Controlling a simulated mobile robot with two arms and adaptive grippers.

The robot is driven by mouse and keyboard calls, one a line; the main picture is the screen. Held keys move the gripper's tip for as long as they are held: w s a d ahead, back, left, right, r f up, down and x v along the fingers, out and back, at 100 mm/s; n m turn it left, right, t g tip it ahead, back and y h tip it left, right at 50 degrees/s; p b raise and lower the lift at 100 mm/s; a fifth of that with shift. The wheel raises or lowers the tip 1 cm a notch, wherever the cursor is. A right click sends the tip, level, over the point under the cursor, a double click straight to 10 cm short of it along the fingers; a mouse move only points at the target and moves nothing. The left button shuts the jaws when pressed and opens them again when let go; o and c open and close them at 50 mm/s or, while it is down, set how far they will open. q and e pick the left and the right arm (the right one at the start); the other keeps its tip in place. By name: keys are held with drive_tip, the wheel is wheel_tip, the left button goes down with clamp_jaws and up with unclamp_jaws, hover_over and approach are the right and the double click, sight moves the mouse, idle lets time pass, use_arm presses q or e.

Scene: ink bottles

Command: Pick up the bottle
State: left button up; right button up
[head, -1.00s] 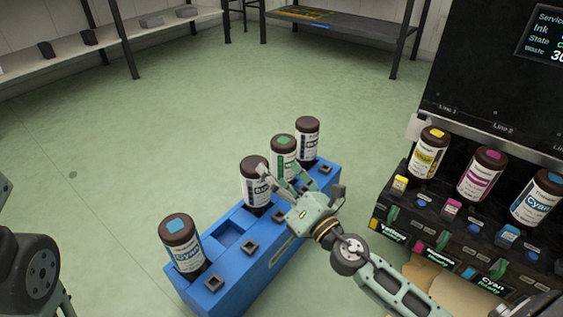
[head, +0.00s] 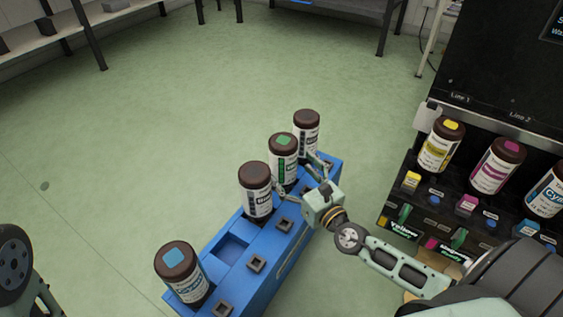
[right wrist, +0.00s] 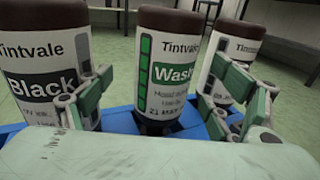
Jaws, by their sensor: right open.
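A brown bottle with a green cap patch and a "Wash" label (head: 283,162) stands upright in the blue rack (head: 206,243). It is in the middle of the right wrist view (right wrist: 165,75). My right gripper (head: 300,175) is open at this bottle, one finger on each side, with nothing gripped. In the right wrist view its fingers (right wrist: 163,75) reach into the gaps beside the bottle; contact is unclear. A "Black" bottle (head: 256,192) stands to the left, also in the wrist view (right wrist: 45,70). Another brown bottle (head: 306,132) stands at the rack's far end. My left gripper is out of view.
A bottle with a blue cap patch (head: 182,275) stands at the rack's near end, beside an empty slot (head: 229,248). A dark machine (head: 490,85) on the right holds yellow (head: 440,145), magenta (head: 496,166) and cyan (head: 545,192) bottles. The floor behind the rack is clear.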

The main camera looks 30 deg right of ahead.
drive_tip(key=shift+w+r, duration=0.2)
drive_tip(key=shift+w, duration=2.55)
drive_tip(key=c, duration=1.6)
drive_tip(key=shift+r, duration=0.1)
drive_tip(key=shift+c, duration=0.5)
